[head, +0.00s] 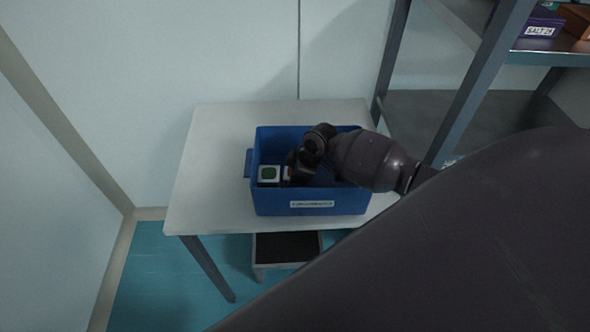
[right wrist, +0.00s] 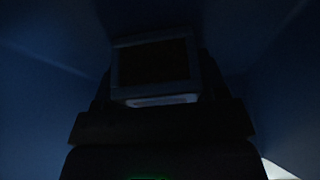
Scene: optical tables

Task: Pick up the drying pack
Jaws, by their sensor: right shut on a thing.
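A blue bin (head: 310,197) with a white label stands on a white table. Inside at its left is a small white pack with a green round mark (head: 268,175). Beside it, a second white pack with an orange-red mark (head: 287,173) is partly hidden by my right gripper (head: 299,171). That gripper is down inside the bin and seems shut on this second pack. The very dark right wrist view shows a boxy pack (right wrist: 153,64) with a pale rim and dark face at the gripper (right wrist: 157,100). Which pack is the drying pack cannot be read. My left gripper is out of view.
The white table (head: 210,160) has free room left of the bin. A shelf post (head: 480,80) rises close on the right, and a shelf there carries a purple bin (head: 540,24). A small step stool (head: 286,248) stands below the table.

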